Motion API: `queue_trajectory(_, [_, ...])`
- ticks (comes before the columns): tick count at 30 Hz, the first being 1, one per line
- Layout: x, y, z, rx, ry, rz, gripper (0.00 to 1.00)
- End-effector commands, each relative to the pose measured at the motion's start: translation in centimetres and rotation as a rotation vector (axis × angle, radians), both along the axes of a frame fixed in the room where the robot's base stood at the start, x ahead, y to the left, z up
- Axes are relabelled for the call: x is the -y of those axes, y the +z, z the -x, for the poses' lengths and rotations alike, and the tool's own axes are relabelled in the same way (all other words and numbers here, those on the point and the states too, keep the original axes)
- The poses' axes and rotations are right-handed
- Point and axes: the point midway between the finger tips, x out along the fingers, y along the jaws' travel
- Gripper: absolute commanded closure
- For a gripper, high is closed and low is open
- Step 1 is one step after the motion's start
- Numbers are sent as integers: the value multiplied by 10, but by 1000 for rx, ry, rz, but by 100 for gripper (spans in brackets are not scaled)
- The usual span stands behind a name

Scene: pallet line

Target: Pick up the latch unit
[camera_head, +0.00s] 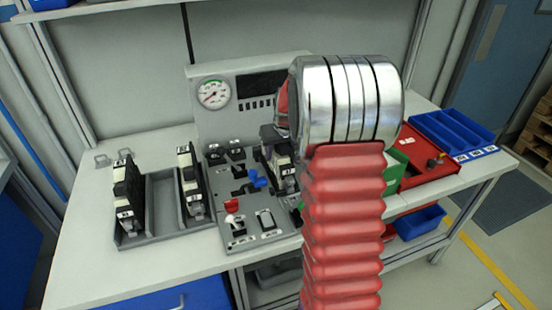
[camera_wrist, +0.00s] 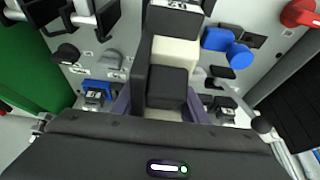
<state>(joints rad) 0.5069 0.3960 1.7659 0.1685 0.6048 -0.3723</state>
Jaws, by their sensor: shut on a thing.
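The latch unit (camera_wrist: 174,52) is a black and cream block, in the middle of the wrist view. My gripper (camera_wrist: 163,103) is shut on it, with a grey-purple finger on each side. In the head view the unit (camera_head: 284,172) shows beside my arm, over the right part of the grey control panel (camera_head: 240,222). My arm hides part of it and most of my gripper there. I cannot tell whether its base touches the panel. Similar black and white units (camera_head: 190,183) (camera_head: 128,195) stand upright in a grey tray (camera_head: 165,205) at the left.
The panel carries a blue knob (camera_head: 257,179), a red knob (camera_head: 231,205) and black switches, close around the unit. A gauge (camera_head: 213,94) stands behind. A green bin (camera_head: 396,168), a red tray (camera_head: 425,160) and a blue bin (camera_head: 455,130) are at the right. The bench's front left is clear.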

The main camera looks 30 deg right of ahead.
Motion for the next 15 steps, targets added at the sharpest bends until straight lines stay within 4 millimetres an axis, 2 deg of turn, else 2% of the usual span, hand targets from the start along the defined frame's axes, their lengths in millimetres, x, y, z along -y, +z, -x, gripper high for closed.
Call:
queue_trajectory(5, [0, 1, 0, 1, 0, 0, 93])
queue_trajectory(15, [0, 6, -1, 3, 0, 2, 93])
